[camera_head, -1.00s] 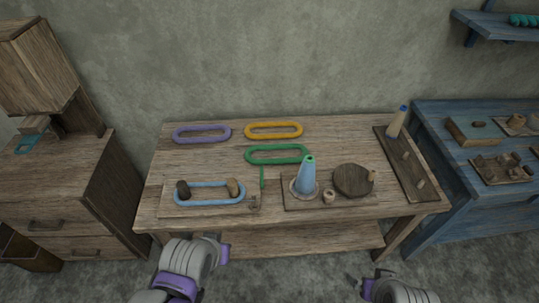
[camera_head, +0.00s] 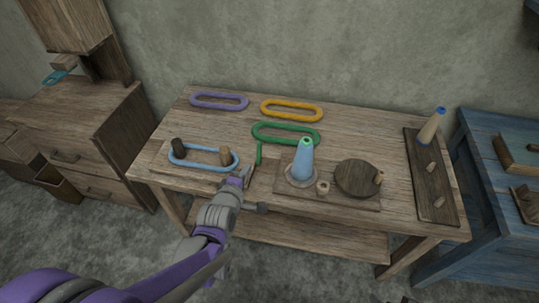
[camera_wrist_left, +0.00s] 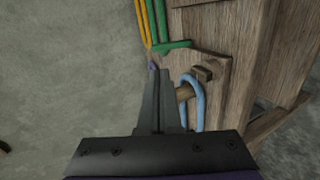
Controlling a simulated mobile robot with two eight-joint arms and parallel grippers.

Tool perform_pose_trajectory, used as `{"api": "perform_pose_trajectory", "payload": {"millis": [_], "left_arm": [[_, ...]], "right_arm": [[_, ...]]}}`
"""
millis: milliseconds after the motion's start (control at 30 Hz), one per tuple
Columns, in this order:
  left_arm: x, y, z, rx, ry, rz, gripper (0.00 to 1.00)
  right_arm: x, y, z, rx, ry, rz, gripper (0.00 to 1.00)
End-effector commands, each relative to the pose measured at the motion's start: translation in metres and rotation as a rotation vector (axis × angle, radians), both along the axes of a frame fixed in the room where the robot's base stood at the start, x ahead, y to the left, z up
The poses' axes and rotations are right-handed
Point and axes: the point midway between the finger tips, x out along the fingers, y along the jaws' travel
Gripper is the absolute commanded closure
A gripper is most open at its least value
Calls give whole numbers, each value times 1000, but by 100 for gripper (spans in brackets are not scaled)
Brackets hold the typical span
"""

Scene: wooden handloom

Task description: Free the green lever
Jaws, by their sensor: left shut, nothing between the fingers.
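The green lever (camera_head: 259,154) stands up at the right end of a wooden board on the table. It shows in the wrist view (camera_wrist_left: 172,46) just past my fingertips. A light blue loop (camera_head: 203,167) lies around two wooden pegs on that board, a dark one (camera_head: 178,148) and a brown one (camera_head: 225,155). My left gripper (camera_head: 247,174) is shut and empty, close in front of the lever's foot at the board's right end. I cannot tell whether it touches anything. The lever's lower end is partly hidden by the gripper. My right gripper is out of view.
Purple (camera_head: 219,100), yellow (camera_head: 291,110) and green (camera_head: 286,134) loops lie behind. Right of the lever, a board holds a blue cone (camera_head: 302,160) and a round wooden disc (camera_head: 357,177). A dark tray (camera_head: 431,181) lies at the table's right end.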

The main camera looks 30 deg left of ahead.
Motion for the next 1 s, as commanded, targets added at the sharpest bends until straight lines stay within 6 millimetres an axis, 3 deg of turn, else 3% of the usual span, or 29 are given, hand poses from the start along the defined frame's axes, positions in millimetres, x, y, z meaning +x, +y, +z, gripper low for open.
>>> {"api": "perform_pose_trajectory", "payload": {"millis": [267, 800, 1000], "left_arm": [[12, 8, -6, -45, -37, 35, 100], [105, 30, -46, -43, -35, 32, 100], [124, 35, -54, -43, -35, 32, 100]], "right_arm": [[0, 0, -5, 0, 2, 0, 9], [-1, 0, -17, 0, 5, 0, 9], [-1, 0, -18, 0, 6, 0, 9]]}}
